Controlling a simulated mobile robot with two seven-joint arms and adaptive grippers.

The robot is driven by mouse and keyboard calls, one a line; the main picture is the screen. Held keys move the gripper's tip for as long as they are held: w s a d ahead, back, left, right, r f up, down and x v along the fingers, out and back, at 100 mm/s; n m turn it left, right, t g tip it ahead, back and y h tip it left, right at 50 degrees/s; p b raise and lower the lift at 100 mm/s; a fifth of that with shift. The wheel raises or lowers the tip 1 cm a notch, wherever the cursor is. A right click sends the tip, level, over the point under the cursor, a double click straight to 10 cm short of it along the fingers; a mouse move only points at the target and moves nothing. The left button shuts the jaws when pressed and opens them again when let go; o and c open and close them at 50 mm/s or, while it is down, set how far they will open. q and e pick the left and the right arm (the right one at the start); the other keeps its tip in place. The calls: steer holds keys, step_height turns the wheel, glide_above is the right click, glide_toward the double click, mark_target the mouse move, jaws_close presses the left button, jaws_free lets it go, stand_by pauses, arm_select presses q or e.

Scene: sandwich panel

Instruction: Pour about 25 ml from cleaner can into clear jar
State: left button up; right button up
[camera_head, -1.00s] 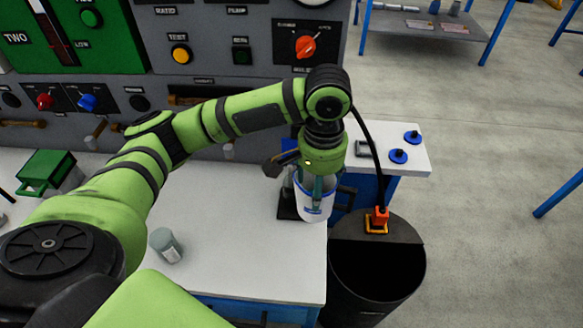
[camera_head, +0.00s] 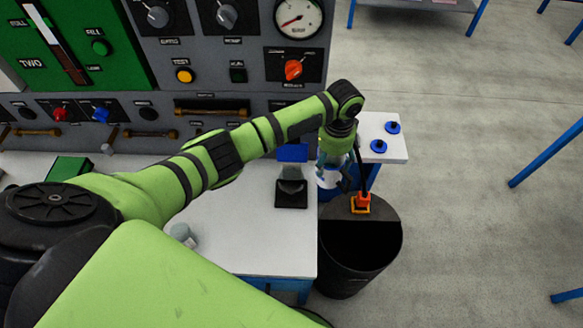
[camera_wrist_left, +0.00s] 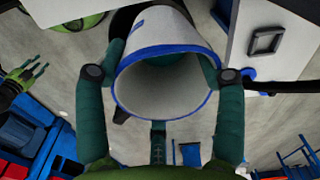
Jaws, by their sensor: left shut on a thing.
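My left gripper (camera_head: 333,172) is shut around a white, blue-rimmed container (camera_wrist_left: 165,85), one finger on each side. In the head view the container (camera_head: 327,181) hangs beyond the bench's right edge, near the black bin, partly hidden by the gripper. The wrist view looks into its open mouth; I see no contents. A small grey-green jar with a pale label (camera_head: 183,236) stands on the bench near its front; I cannot tell whether it is the clear jar or the cleaner can. At the wrist view's left edge, what appears to be my right gripper (camera_wrist_left: 33,70) has its fingers spread.
A black stand with a blue top (camera_head: 291,190) is on the white bench (camera_head: 235,215). A control panel (camera_head: 240,72) runs behind.

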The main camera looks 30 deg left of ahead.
arm_select(q)
steer(key=shift+s+f+m+p, duration=0.35)
steer(key=shift+f+m+p, duration=0.1)
steer(key=shift+m+p, duration=0.3)
steer(key=shift+f, duration=0.2)
arm_select(e)
steer(key=r, duration=0.2)
steer(key=shift+a+r, duration=0.35)
